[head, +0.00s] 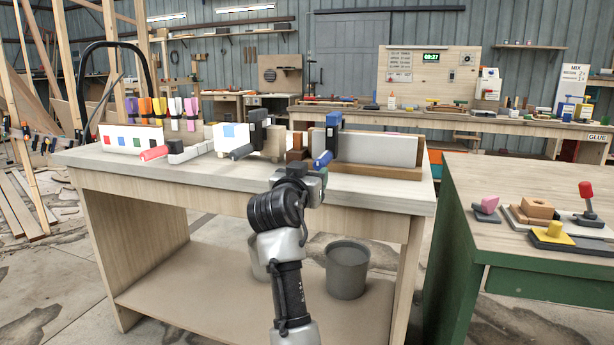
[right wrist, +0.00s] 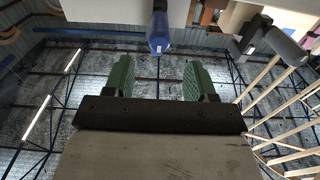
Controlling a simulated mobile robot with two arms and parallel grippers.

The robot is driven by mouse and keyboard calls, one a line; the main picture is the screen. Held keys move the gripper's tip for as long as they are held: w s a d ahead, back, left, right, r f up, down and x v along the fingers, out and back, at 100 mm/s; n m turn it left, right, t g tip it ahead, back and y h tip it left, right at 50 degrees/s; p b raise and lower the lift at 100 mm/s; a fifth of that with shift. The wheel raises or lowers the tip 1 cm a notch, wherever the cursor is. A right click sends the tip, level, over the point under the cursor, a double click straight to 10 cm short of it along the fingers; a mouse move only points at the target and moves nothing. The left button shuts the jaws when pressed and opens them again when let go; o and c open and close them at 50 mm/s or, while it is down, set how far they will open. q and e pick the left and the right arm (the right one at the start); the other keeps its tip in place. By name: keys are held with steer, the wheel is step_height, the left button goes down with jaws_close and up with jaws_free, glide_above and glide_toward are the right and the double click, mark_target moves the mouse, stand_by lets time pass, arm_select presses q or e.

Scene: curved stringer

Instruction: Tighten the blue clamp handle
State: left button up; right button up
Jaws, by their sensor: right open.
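My right gripper (head: 312,180) is just in front of and below the handle. In the right wrist view, the blue handle (right wrist: 160,40) lies beyond the fingertips, roughly centred between the two green fingers. The right gripper (right wrist: 158,72) is open with nothing between its fingers. In the head view its fingers are largely hidden by my wrist. My left gripper is not in view.
A dark clamp with a grey handle (head: 242,152) and a red-handled clamp (head: 154,153) stand left on the workbench (head: 110,166). The dark clamp's handle also shows in the right wrist view (right wrist: 284,46). A green table (head: 465,185) with blocks stands right.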

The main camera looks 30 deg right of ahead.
steer(key=shift+s+a, duration=0.35)
steer(key=v, duration=0.3)
steer(key=shift+s+a, duration=0.1)
stand_by(0.3)
steer(key=shift+f, duration=0.15)
